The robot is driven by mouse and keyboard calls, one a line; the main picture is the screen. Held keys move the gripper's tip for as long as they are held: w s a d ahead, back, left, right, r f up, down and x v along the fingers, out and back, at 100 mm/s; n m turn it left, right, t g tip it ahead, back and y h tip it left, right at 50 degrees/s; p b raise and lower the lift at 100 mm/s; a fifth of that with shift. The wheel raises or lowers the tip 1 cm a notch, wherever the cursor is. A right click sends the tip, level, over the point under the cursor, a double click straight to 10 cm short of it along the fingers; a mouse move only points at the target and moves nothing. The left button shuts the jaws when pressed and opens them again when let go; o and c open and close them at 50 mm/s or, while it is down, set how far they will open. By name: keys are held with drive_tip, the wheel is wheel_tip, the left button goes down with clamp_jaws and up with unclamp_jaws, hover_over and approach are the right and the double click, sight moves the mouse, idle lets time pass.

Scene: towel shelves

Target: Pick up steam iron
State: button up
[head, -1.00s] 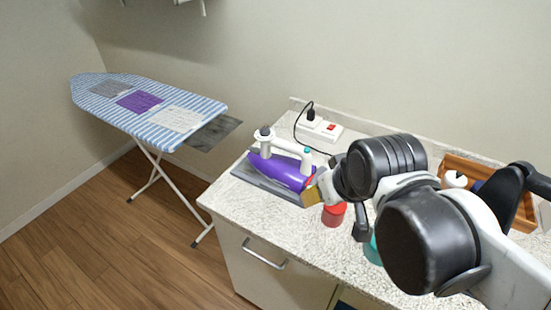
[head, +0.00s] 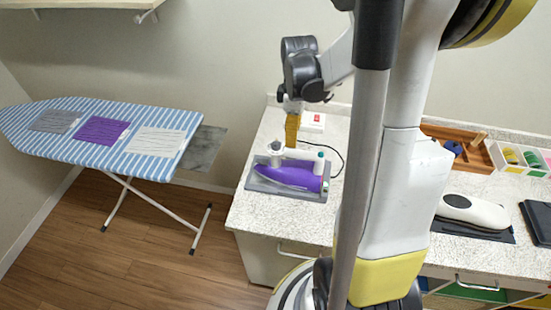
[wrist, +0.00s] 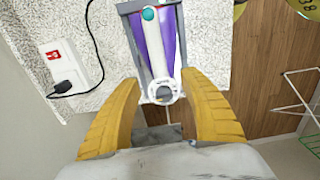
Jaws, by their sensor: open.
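The steam iron (head: 290,177) is purple with a white handle and lies on a grey rest (head: 262,186) at the left end of the speckled counter. In the wrist view the iron (wrist: 164,42) points away from me, and the round white end of its handle is near the fingertips. My gripper (head: 292,140) is above and behind the iron in the head view, pointing down. In the wrist view my gripper (wrist: 162,92) is open, with one yellow finger on each side of the handle's end. I cannot tell whether either finger touches it.
A white power strip (wrist: 70,65) with a black plug and cord lies beside the iron. The striped ironing board (head: 95,130) stands to the left. A wooden tray (head: 460,145) and a white-and-black appliance (head: 472,212) are further right on the counter. Wood floor is open at left.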

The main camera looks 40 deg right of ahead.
sight(293, 150)
wheel_tip(293, 150, down, 3)
drive_tip(key=shift+s+d+f, duration=0.1)
drive_tip(key=shift+d, duration=0.05)
wheel_tip(293, 150, down, 6)
drive_tip(key=shift+b, duration=0.8)
clamp_jaws()
